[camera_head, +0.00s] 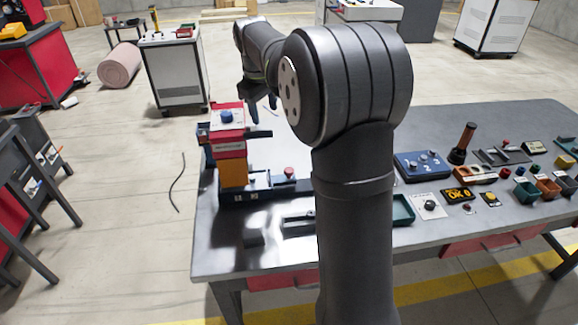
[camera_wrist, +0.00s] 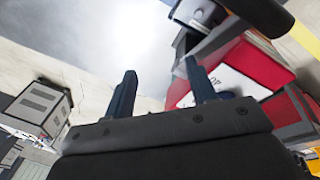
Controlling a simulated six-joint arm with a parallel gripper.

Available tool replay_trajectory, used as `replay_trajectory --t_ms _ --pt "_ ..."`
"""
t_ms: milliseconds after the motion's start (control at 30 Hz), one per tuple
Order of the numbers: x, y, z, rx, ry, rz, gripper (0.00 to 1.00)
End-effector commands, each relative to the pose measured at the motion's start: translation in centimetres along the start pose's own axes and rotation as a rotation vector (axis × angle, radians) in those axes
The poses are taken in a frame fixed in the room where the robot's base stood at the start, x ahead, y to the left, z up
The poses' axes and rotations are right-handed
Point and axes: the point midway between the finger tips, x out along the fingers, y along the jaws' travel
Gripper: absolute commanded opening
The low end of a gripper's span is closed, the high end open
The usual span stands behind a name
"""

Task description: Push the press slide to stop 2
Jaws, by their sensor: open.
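The press (camera_head: 231,150) stands at the left end of the table, with a red head, a blue knob on top and an orange column on a dark blue base (camera_head: 240,196). A small red knob (camera_head: 289,172) sits on the right part of the base. I cannot tell the slide's position against the stops; small marks on the base's front are unreadable. My gripper (camera_head: 262,107) is open and empty, above the table just right of the press head. In the wrist view its two fingers (camera_wrist: 160,72) are apart, with red and white press-like bodywork (camera_wrist: 250,68) to their right.
My arm hides the table's middle. To its right are a blue button box (camera_head: 422,166), a dark upright handle (camera_head: 462,143), a green tray (camera_head: 403,210) and several small bins. A grey bar-like part (camera_head: 298,217) lies before the press.

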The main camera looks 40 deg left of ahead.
Motion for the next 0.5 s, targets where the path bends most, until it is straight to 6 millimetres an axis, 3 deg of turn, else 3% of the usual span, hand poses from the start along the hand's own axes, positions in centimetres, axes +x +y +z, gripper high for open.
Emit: replay_trajectory --t_ms 500 --pt "1.8 2.2 2.8 -0.851 -0.014 -0.116 0.52"
